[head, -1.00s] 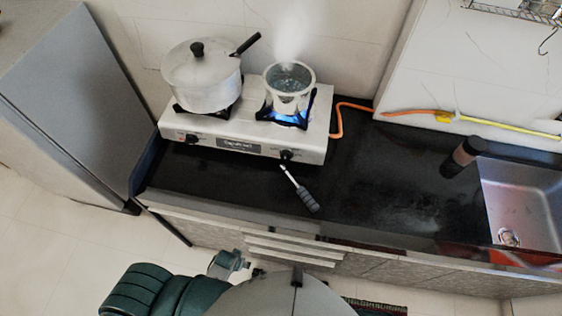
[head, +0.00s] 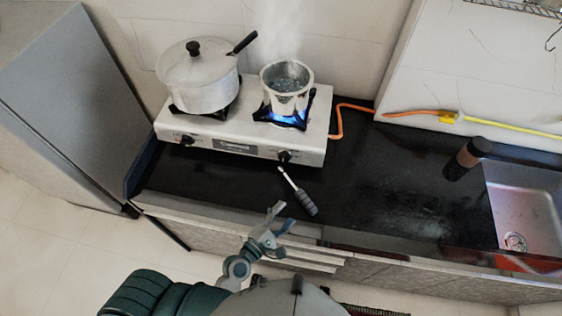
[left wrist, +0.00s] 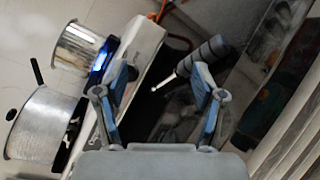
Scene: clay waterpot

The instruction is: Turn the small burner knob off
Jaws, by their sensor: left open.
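The white two-burner stove (head: 222,130) stands on the black counter. Its small burner knob (head: 285,156) is the dark right-hand one on the front panel, below the lit burner with a blue flame (head: 297,122). My left gripper (head: 281,218) is open and empty at the counter's front edge, below and apart from that knob. In the left wrist view, my left gripper (left wrist: 158,80) has its fingers spread, with the stove's side (left wrist: 140,42) partly behind the left finger. I cannot make out the knob there. My right gripper is not in view.
A small steaming steel pot (head: 287,100) sits on the lit burner, a lidded pot (head: 197,82) on the other. A grey-handled tool (head: 306,202) lies on the counter before the knob. An orange hose (head: 340,118) runs behind. A dark cylinder (head: 466,158) stands by the sink (head: 525,205).

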